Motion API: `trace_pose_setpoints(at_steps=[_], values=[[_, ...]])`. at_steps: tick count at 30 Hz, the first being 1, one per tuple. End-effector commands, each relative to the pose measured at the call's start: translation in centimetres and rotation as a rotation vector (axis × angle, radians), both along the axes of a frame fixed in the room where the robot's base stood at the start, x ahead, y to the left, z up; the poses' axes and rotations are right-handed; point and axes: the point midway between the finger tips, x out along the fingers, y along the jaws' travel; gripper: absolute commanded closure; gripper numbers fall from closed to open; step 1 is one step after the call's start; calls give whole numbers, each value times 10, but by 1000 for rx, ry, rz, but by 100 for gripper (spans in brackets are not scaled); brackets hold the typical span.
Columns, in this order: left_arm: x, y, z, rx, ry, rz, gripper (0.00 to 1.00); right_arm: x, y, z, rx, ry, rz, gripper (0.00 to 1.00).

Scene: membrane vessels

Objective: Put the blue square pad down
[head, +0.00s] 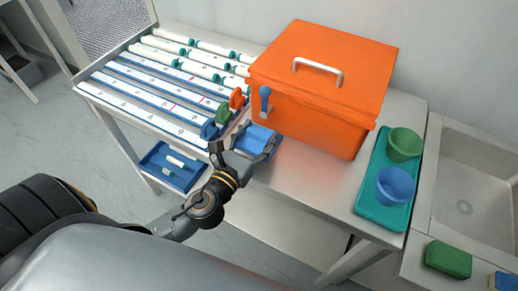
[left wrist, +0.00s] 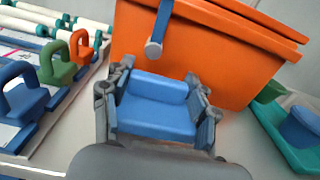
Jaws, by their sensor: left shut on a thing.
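The blue square pad (left wrist: 155,112) is held between the two fingers of my left gripper (left wrist: 158,108), which is shut on it. In the head view the pad (head: 255,140) shows at the tip of my left gripper (head: 250,147), over the metal table just in front of the orange box (head: 318,125). The pad has a raised blue ridge along its far side. I cannot tell whether its underside touches the table. My right gripper is in neither view.
The orange box with a handle and blue latch (head: 265,98) stands close behind the pad. Blue, green and orange handled pieces (head: 223,113) stand to the left by a rack of white tubes (head: 165,90). A teal tray (head: 370,205) with two cups is right. Bare table lies between.

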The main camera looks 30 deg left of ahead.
Motion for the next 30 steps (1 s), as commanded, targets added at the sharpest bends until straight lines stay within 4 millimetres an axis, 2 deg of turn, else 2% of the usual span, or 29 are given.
trace_pose_setpoints(at_steps=[1,5,10,23,24,27,30], values=[[0,0,-8,1,1,1,73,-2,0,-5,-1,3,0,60],[0,0,-18,1,1,0,73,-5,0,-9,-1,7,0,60],[0,0,-43,0,2,1,73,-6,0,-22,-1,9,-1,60],[0,-4,-49,1,1,0,73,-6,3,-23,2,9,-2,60],[0,-4,-49,1,1,0,37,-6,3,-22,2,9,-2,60],[0,-4,-48,1,1,0,19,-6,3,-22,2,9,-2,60],[0,-4,-48,0,1,0,19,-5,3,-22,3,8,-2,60]])
